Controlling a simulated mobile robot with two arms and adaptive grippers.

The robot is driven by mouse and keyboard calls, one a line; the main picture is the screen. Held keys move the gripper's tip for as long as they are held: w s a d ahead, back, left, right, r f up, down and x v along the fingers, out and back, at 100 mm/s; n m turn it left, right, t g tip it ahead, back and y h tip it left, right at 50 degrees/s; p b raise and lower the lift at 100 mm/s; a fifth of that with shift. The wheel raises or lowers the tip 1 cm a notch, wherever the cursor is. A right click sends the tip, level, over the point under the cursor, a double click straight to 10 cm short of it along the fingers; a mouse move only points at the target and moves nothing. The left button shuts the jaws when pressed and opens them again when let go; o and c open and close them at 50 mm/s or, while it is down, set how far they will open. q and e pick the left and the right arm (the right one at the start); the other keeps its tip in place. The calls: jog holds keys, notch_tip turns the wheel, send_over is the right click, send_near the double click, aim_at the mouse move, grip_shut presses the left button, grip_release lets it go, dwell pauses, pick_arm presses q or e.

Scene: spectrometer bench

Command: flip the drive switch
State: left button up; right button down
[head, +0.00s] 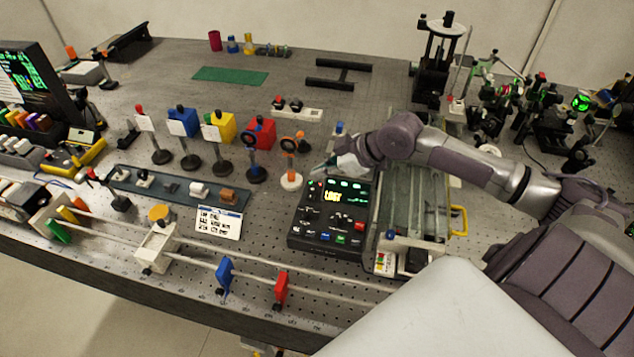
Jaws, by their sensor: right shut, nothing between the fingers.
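A black control box (298,229) with a lit yellow display (332,196) stands near the middle of the bench. Its panel carries small knobs, toggles and coloured buttons; I cannot tell which one is the drive switch. My right arm reaches in from the right, and my right gripper (322,172) is shut and empty at the box's far left corner, over or just behind its top edge. I cannot tell whether the fingertips touch the box. The far edge of the panel is partly hidden by the gripper. My left gripper is not in view.
A glass-topped rail unit (408,205) with a yellow handle (459,220) stands right of the box. A rail with blue and red clips (282,288) runs in front. A label card (219,223) lies left.

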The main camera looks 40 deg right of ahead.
aim_at(317, 194)
jog(key=f, duration=0.1)
jog(key=w+f, duration=0.1)
jog(key=f+p, duration=0.1)
jog(key=f, duration=0.1)
jog(key=shift+w+a, duration=0.25)
jog(key=shift+a, duration=0.05)
jog(key=shift+d+f, duration=0.1)
jog(key=shift+f, duration=0.6)
jog(key=shift+f, duration=0.2)
